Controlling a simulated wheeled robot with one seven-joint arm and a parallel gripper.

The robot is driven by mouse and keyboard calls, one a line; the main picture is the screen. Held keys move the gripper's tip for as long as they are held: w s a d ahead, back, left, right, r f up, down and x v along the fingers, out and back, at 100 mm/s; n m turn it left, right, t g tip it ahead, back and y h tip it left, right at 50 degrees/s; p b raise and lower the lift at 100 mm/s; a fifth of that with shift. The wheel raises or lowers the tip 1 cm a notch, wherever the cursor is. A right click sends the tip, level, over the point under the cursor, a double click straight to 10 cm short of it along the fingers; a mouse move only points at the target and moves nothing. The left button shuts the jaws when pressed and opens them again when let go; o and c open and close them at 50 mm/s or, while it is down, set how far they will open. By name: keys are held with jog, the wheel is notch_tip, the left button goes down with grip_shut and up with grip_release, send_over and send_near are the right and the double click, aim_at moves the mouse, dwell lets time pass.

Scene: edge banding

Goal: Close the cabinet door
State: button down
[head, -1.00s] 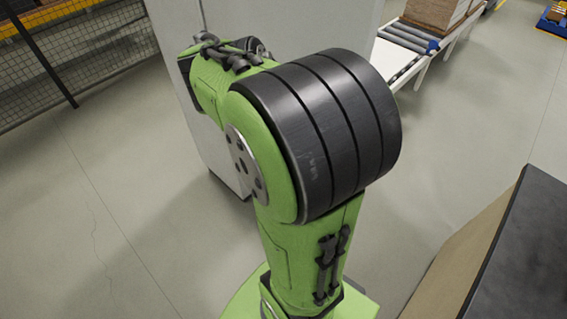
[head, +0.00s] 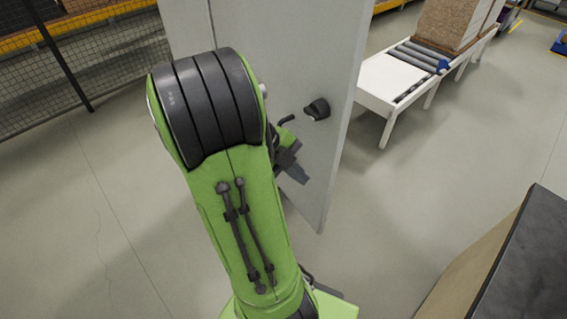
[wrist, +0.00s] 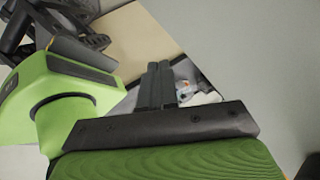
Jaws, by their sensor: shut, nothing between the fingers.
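The cabinet door (head: 335,60) is a tall grey panel in the head view, standing at an angle with its free edge toward the right. A dark handle (head: 317,109) sticks out near that edge. My gripper (head: 297,174) is partly hidden behind my green arm and appears below and left of the handle, close to the door face; I cannot tell if it touches. In the wrist view my gripper's two dark fingers (wrist: 157,82) are together with nothing between them. A plain grey surface, probably the door (wrist: 265,60), fills the right side there.
A white roller conveyor (head: 400,80) with stacked boards (head: 450,22) stands behind the door at the right. A dark-topped block (head: 515,260) is at the lower right. A mesh fence (head: 90,65) runs at the left. The floor between is clear.

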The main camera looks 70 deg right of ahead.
aim_at(326, 180)
jog(key=shift+s+d+f+p, duration=0.15)
jog(key=shift+s+d+p, duration=0.15)
jog(key=shift+s+d, duration=0.5)
jog(key=shift+s+d+f+p, duration=0.1)
jog(key=shift+s+d+p, duration=0.3)
jog(key=shift+d, duration=0.6)
